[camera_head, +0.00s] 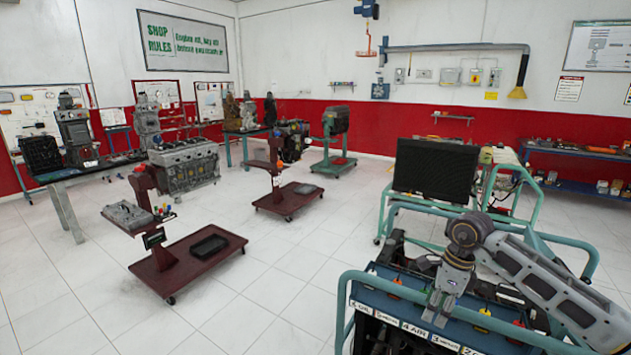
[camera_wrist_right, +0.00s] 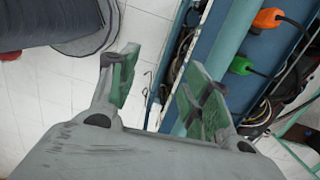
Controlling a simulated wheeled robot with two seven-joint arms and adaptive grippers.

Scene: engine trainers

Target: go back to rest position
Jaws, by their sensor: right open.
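My right gripper (camera_head: 437,312) hangs at the lower right of the head view, over the front edge of the engine trainer with the blue panel (camera_head: 385,290). In the right wrist view, the gripper's two green-padded fingers (camera_wrist_right: 163,90) are apart, with nothing between them. White floor tiles and the edge of the blue panel (camera_wrist_right: 222,40) show beyond the fingers. An orange connector (camera_wrist_right: 268,18) and a green connector (camera_wrist_right: 240,65) sit on that panel, apart from the fingers. My left gripper is not in view.
A teal tube rail (camera_head: 345,300) runs around the near trainer. A red engine stand (camera_head: 188,262) with a grey engine (camera_head: 185,166) is at left. White floor (camera_head: 270,305) between them is clear.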

